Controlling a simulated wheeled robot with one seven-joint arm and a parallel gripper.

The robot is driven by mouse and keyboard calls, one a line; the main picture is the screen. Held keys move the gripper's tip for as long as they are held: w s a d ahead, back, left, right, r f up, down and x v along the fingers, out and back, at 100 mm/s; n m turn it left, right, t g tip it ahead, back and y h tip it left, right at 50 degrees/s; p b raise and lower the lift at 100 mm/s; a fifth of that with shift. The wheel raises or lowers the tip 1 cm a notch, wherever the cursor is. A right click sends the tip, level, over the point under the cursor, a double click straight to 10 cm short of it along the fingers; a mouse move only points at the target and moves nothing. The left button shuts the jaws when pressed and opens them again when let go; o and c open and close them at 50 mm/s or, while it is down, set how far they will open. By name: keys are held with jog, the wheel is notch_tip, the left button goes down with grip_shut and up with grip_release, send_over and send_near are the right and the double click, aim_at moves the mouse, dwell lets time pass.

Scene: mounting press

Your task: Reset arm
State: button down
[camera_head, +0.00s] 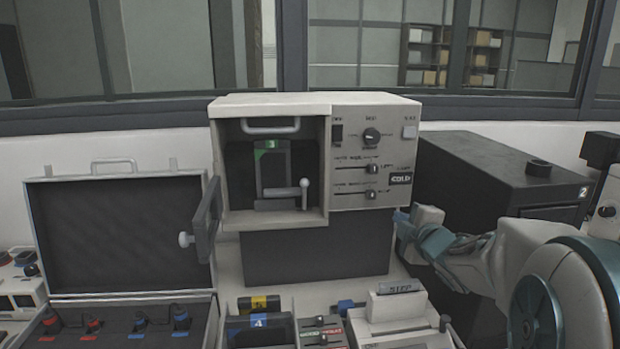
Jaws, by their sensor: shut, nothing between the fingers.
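My arm comes in from the right edge. My gripper (402,219) is shut and empty, beside the lower right corner of the mounting press (370,107). I cannot tell whether it touches the press. The press is a pale box with a knob, sliders and a switch on its right panel. Its left chamber is open, with a dark block marked with a green label (272,145) and a small lever (304,190) inside. The chamber door (206,220) is swung out to the left.
An open case (115,235) with red and blue connectors stands at left. A dark box marked 2 (500,180) stands at right, behind my arm.

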jog(key=s+a+f+m+g+h, duration=0.1)
jog(key=s+f+m+g, duration=0.3)
jog(key=s, duration=0.5)
jog(key=s+a+f+m+g+h, duration=0.1)
jog(key=s+a+f+m+g, duration=0.2)
jog(key=s+m, duration=0.4)
jog(key=s+a+f+m+g, duration=0.2)
jog(key=s+f+m+g, duration=0.3)
jog(key=s, duration=0.7)
jog(key=shift+s+a+f+m+g+h+p, duration=0.2)
jog(key=shift+a+f+m+g+h+p, duration=0.1)
jog(key=shift+a+m+g+h+p, duration=0.15)
